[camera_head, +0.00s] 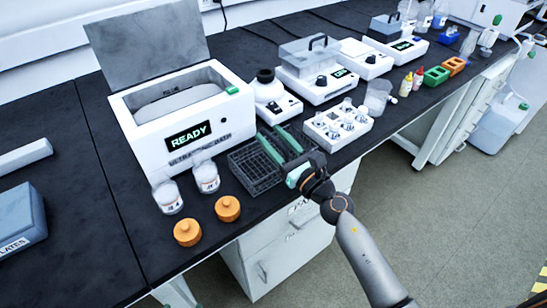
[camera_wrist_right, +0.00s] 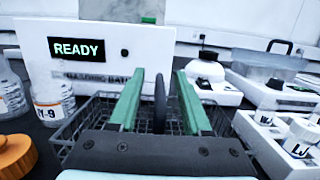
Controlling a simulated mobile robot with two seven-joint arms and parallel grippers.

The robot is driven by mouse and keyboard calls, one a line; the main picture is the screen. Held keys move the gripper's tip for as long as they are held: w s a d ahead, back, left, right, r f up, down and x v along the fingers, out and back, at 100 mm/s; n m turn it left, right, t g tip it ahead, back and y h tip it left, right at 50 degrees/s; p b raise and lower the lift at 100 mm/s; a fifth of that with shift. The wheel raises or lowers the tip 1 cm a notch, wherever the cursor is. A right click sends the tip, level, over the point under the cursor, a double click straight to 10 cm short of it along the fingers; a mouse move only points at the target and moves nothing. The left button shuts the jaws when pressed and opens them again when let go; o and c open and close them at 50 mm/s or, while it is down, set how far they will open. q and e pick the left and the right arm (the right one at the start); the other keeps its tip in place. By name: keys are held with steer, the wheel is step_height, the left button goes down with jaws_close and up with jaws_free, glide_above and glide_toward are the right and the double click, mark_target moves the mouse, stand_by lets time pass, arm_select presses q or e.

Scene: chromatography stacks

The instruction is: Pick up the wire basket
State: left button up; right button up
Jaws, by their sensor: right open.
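The dark wire basket (camera_head: 250,172) stands on the black bench in front of the white ultrasonic bath (camera_head: 188,128), whose lid is up and whose display reads READY. My right gripper (camera_head: 278,141) is over the basket with its two green fingers apart. In the right wrist view the basket (camera_wrist_right: 88,113) spreads out below and around the gripper (camera_wrist_right: 160,85). A dark upright piece, which looks like the basket's handle (camera_wrist_right: 160,104), stands between the open fingers; I cannot tell whether they touch it. The gripper's palm hides the near part of the basket. My left gripper is not in view.
A white instrument with a black knob (camera_head: 272,100) is behind. The bench's front edge is near.

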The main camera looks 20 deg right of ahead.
jaws_close()
stand_by(1.4)
